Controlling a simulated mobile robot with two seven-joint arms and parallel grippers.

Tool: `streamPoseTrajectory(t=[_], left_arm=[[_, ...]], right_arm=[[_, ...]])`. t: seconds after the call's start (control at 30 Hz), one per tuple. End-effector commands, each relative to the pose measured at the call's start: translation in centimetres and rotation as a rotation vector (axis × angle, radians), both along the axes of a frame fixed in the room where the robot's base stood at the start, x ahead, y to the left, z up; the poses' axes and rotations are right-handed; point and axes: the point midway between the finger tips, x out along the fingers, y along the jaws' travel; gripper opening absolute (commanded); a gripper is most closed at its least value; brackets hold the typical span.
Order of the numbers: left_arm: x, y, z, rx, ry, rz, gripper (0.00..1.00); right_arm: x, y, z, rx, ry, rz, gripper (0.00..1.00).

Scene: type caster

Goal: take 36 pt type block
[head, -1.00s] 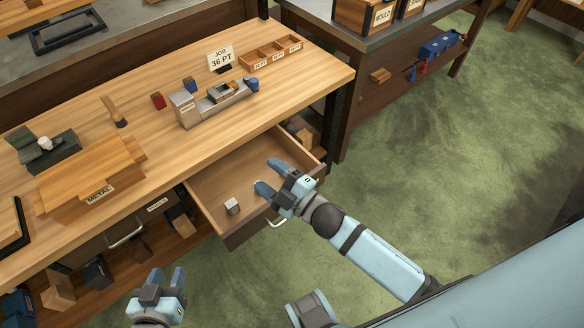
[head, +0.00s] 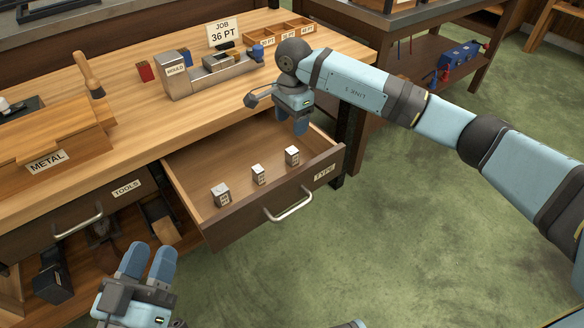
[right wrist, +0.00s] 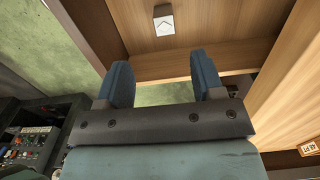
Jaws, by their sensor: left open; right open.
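Three small grey metal type blocks stand in a row in the open drawer (head: 186,183) labelled TYPE: a left one (head: 221,195), a middle one (head: 258,174) and a right one (head: 292,156). Their size marks are too small to read. My right gripper (head: 293,126) is open and empty, pointing down over the drawer's back right part, behind the right block. The right wrist view shows its parted fingers (right wrist: 163,78) and one block (right wrist: 164,20) beyond them, apart from them. My left gripper (head: 147,262) is open and empty, in front of the bench.
A JOB 36 PT sign (head: 223,33) stands on the bench behind the mould device (head: 205,75). A wooden tray with labelled compartments (head: 283,36) is at the back right. A METAL box (head: 60,140) is at the left. The shut TOOLS drawer (head: 85,210) adjoins the open drawer.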

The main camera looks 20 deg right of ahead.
Motion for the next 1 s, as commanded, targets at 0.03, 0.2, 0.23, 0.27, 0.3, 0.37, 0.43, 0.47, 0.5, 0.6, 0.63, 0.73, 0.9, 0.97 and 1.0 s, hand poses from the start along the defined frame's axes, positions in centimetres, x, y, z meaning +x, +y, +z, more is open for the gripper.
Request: streamPoseTrajectory(t=[0.03, 0.2, 0.23, 0.27, 0.3, 0.37, 0.43, 0.47, 0.5, 0.6, 0.63, 0.73, 0.9, 0.97, 1.0], left_arm=[[0.0, -0.1, -0.1, -0.005, -0.007, -0.003, 0.43], [-0.2, -0.3, 0.4, -0.029, -0.038, -0.016, 0.43], [-0.1, -0.4, 0.0, -0.023, -0.027, -0.017, 0.43], [-0.1, -0.4, -0.2, -0.02, -0.019, -0.019, 0.43], [-0.1, -0.4, -0.6, -0.015, -0.008, -0.022, 0.43], [0.0, -0.4, -1.0, -0.01, 0.003, -0.025, 0.43], [0.0, -0.5, -1.3, -0.003, 0.017, -0.029, 0.43], [0.0, -0.5, -1.5, -0.001, 0.021, -0.03, 0.43], [0.0, -0.5, -1.6, 0.001, 0.025, -0.031, 0.43], [0.1, -0.5, -1.8, 0.005, 0.033, -0.033, 0.43], [0.1, -0.5, -1.9, 0.007, 0.036, -0.034, 0.43], [0.1, -0.6, -2.9, 0.017, 0.056, -0.041, 0.43], [0.2, -0.7, -4.6, 0.044, 0.107, -0.057, 0.43], [0.2, -0.8, -4.9, 0.049, 0.118, -0.061, 0.43], [0.2, -0.8, -5.0, 0.052, 0.123, -0.062, 0.43]], right_arm=[[0.2, -0.4, -0.4, -0.022, -0.004, 0.002, 0.62], [0.3, -0.6, -3.3, -0.032, -0.003, 0.002, 0.62], [0.3, -0.6, -3.9, -0.031, -0.004, 0.002, 0.62], [0.3, -0.6, -4.5, -0.031, -0.004, 0.002, 0.62], [0.3, -0.6, -5.3, -0.031, -0.004, 0.002, 0.62], [0.3, -0.6, -6.3, -0.03, -0.003, 0.002, 0.62], [0.3, -0.6, -7.3, -0.029, -0.005, 0.001, 0.62], [0.3, -0.6, -7.6, -0.029, -0.005, 0.001, 0.62], [0.3, -0.5, -7.9, -0.028, -0.005, 0.002, 0.62], [0.3, -0.5, -8.4, -0.028, -0.006, 0.002, 0.62], [0.3, -0.5, -8.6, -0.028, -0.006, 0.002, 0.62], [0.4, -0.4, -10.0, -0.027, -0.005, 0.002, 0.62], [0.6, -0.2, -12.6, -0.026, -0.004, 0.002, 0.62], [0.6, -0.3, -13.1, -0.027, -0.005, 0.002, 0.62], [0.7, -0.3, -13.4, -0.028, -0.006, 0.002, 0.62]])
